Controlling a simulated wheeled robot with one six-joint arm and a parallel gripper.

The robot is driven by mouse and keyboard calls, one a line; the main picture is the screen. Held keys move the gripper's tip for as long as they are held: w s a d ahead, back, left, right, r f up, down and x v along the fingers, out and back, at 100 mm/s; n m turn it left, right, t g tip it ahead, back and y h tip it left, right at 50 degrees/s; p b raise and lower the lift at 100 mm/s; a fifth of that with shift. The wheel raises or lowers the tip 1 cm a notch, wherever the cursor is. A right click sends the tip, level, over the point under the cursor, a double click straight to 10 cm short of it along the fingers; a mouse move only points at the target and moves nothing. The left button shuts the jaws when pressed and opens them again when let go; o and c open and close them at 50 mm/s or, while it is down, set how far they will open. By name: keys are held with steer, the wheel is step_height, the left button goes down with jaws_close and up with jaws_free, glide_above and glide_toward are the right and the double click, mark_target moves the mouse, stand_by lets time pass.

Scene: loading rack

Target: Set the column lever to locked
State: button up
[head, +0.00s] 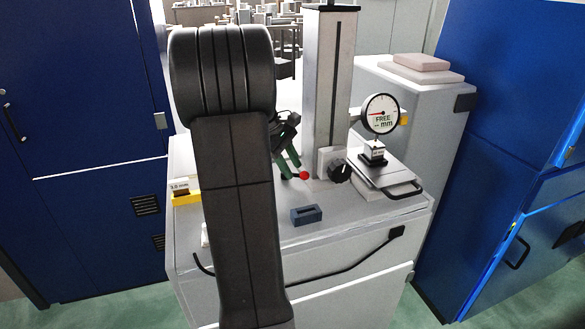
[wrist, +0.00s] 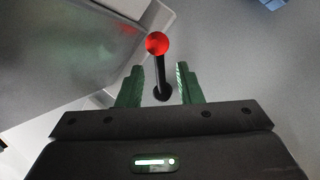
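The column lever is a short black rod with a red ball knob (head: 304,175) at the foot of the grey column (head: 327,90). In the wrist view the red knob (wrist: 157,43) shows with its black rod below it. My gripper (head: 290,166) is at the left of the column base. In the wrist view the green fingers of my gripper (wrist: 159,82) are apart, one on each side of the rod, with gaps on both sides. The red knob lies beyond the fingertips.
A black knob (head: 339,172) is on the column base, right of the lever. A grey stage (head: 385,177) holds a small block (head: 374,154). A dark slotted block (head: 306,215) lies on the bench top in front. A yellow holder (head: 186,198) marked 3.0 mm is at left.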

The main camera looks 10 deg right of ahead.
steer(key=shift+d+f, duration=0.3)
steer(key=shift+f, duration=0.35)
jaws_close()
steer(key=shift+r, duration=0.1)
steer(key=shift+s+r+m+p, duration=0.1)
steer(key=shift+m+p, duration=0.2)
steer(key=shift+p, duration=0.4)
steer(key=shift+a+f+m+g+p, duration=0.2)
steer(key=shift+m+g+p, duration=0.25)
steer(key=shift+m, duration=0.25)
jaws_free()
